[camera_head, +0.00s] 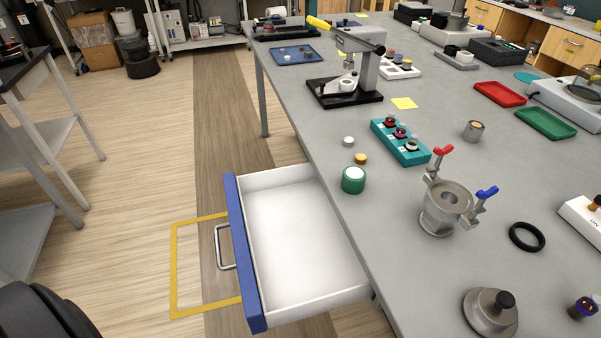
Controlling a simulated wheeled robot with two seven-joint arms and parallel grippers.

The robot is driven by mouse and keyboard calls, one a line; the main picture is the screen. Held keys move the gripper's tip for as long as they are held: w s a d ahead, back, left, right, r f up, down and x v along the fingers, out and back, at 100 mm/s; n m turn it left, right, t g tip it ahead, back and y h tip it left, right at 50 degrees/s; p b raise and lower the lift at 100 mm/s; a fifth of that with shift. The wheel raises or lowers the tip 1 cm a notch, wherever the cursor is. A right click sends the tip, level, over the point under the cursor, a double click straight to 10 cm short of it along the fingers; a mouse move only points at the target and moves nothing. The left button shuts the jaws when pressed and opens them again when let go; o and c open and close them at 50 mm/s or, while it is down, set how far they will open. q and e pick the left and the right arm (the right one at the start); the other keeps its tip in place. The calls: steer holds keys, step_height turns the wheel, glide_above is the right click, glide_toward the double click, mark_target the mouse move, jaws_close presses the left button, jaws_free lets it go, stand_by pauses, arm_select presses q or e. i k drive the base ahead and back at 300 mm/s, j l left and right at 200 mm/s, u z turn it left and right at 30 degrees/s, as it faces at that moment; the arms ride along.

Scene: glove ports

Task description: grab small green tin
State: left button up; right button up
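A small green tin (353,180) with a pale lid stands upright on the grey table, close to its left edge and just right of the open drawer. Nothing covers it and nothing touches it. Neither of my grippers shows in the head view. A dark rounded shape at the bottom left corner may be part of my body.
An empty white drawer (300,230) with a blue front stands open left of the table (400,265). Near the tin are a yellow cap (361,158), a white cap (348,141), a teal rack (401,142) and a metal clamp vessel (446,207).

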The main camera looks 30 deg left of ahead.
mark_target(353, 179)
steer(key=u, duration=0.55)
steer(key=k+j+z, duration=0.25)
steer(key=j, duration=0.15)
steer(key=j+z, duration=0.25)
steer(key=j, duration=0.2)
steer(key=k+j+z, duration=0.1)
steer(key=j+z, duration=0.15)
steer(key=j, duration=0.15)
steer(key=k+j+z, duration=0.2)
steer(key=j, duration=0.25)
steer(key=j+z, duration=0.25)
steer(key=j, duration=0.2)
steer(key=i+j+z, duration=0.15)
steer(key=j+z, duration=0.3)
steer(key=j, duration=0.5)
steer(key=j+z, duration=0.4)
steer(key=j, duration=0.6)
steer(key=i+j+z, duration=0.4)
steer(key=j, duration=0.25)
steer(key=j+z, duration=0.2)
steer(key=j, duration=0.15)
